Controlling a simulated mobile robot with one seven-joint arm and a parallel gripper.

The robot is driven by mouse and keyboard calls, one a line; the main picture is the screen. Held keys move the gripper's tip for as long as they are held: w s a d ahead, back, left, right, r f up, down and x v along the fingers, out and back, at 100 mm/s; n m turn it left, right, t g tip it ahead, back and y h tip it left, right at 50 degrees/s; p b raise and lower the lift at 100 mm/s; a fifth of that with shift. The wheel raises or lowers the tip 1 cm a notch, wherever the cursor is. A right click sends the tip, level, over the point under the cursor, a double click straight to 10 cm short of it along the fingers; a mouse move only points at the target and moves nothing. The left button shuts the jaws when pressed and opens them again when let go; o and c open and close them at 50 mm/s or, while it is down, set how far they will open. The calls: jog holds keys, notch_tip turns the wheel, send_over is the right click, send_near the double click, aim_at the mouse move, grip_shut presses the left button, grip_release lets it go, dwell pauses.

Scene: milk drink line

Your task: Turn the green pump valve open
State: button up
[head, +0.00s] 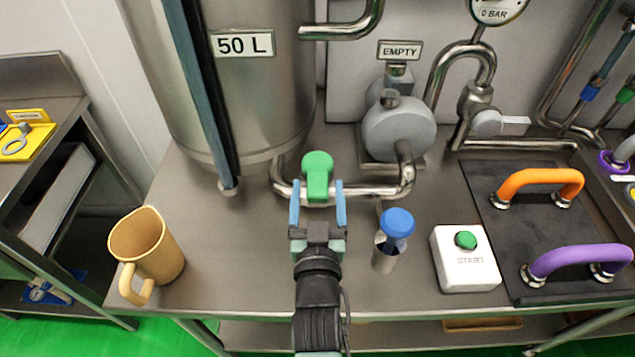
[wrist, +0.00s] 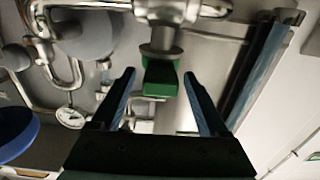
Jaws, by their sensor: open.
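The green pump valve (head: 317,175) is a green lever handle on the steel pipe (head: 285,187) that runs from the tank to the grey pump. In the head view my gripper (head: 318,205) is open, with its blue fingers pointing at the valve from the front, one on each side of its lower end. In the wrist view the green handle (wrist: 160,78) shows ahead, between and beyond the open fingertips of my gripper (wrist: 157,75). I cannot tell whether a finger touches the handle. The handle lies roughly across the pipe in the head view.
A tan jug (head: 147,250) stands left. The steel tank (head: 255,100) is behind.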

jog(key=shift+w, duration=0.65)
grip_shut()
dwell(1.0)
